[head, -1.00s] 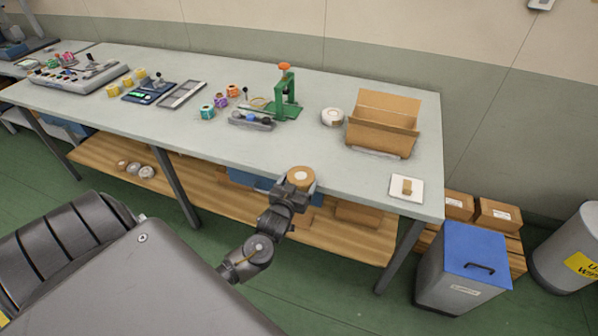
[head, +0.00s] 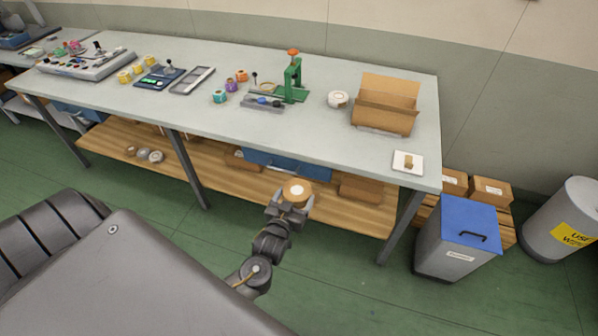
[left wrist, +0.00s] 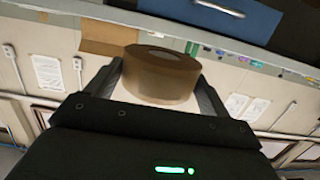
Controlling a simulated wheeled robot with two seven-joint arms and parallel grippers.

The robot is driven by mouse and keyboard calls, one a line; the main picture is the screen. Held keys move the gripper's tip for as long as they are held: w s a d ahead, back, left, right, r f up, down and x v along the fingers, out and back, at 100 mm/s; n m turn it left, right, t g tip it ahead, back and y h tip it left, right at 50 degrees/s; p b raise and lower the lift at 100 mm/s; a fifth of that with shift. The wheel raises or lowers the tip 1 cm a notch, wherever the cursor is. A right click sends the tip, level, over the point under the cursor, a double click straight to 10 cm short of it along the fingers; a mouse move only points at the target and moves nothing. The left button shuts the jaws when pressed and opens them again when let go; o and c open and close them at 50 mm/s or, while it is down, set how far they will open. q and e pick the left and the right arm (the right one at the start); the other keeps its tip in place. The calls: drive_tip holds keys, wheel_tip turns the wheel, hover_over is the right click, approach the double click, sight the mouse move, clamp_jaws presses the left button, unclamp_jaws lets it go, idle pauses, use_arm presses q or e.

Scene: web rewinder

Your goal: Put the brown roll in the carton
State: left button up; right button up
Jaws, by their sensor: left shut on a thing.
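The brown roll (head: 297,191) is held in my left gripper (head: 293,200), in front of the workbench's near edge. In the left wrist view the roll (left wrist: 160,75) sits between the two fingers, which are shut on its sides. The open cardboard carton (head: 383,117) stands on the bench at the back right, its rear flap raised. The carton is well to the right of and beyond the left gripper. My right gripper is in neither view.
A white roll (head: 338,99) stands just left of the carton. A white pad with a small brown piece (head: 408,161) lies near the right edge. A green press (head: 293,80) stands left of the white roll. The bench (head: 330,140) is clear at its front middle. A blue-lidded bin (head: 470,228) stands right.

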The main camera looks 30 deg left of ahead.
use_arm(q)
drive_tip(key=shift+w+d+f, duration=0.1)
drive_tip(key=s+d+r+m+h, duration=0.1)
drive_tip(key=d+r, duration=0.2)
drive_tip(key=r, duration=0.5)
drive_tip(key=d+r+m+h, duration=0.1)
drive_tip(key=d+r, duration=0.1)
drive_tip(key=r, duration=0.6)
drive_tip(key=s+d+r+h, duration=0.1)
drive_tip(key=d+r, duration=0.2)
drive_tip(key=r, duration=0.5)
drive_tip(key=shift+s+d+r+m+h, duration=0.3)
drive_tip(key=shift+s+d+r+m, duration=0.05)
drive_tip(key=shift+m, duration=0.05)
